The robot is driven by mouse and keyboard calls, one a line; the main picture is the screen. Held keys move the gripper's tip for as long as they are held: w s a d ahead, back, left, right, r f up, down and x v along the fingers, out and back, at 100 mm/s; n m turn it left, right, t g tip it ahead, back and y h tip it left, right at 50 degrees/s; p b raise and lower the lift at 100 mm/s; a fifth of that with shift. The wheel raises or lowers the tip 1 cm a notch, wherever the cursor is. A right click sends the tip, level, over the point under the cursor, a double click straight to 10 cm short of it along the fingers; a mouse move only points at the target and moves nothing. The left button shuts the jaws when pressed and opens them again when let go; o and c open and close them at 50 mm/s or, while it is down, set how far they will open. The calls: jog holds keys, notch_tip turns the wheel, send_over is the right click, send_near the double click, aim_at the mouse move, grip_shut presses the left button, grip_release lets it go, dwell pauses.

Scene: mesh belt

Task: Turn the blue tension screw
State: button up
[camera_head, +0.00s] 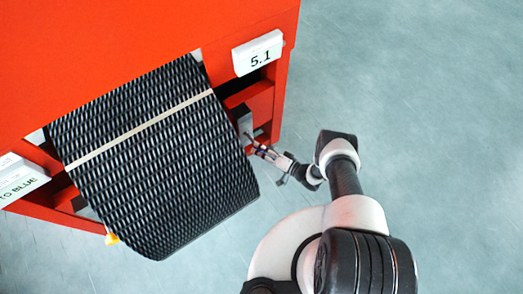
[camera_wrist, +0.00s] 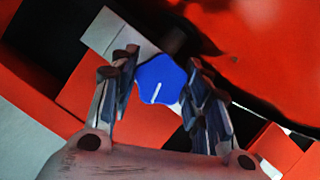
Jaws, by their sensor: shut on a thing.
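The blue tension screw (camera_wrist: 161,82) shows in the wrist view as a rounded, lobed knob with a white line on its face. The line tilts a little right of vertical. My gripper (camera_wrist: 163,88) has its two fingers on either side of the knob and is shut on it. In the head view my gripper (camera_head: 262,150) reaches in at the right side of the red machine, beside the belt. The knob is too small to make out clearly there.
The black mesh belt (camera_head: 150,165) hangs from the red machine (camera_head: 120,50), just left of my gripper. A "5.1" sign (camera_head: 258,53) is above. A yellow part (camera_head: 111,239) is at the lower left. The grey floor (camera_head: 430,90) to the right is clear.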

dwell(0.3)
jog(key=o, duration=1.1)
jog(key=shift+d, duration=0.1)
jog(key=v, duration=1.1)
jog(key=shift+s+d, duration=0.25)
jog(key=shift+d, duration=0.05)
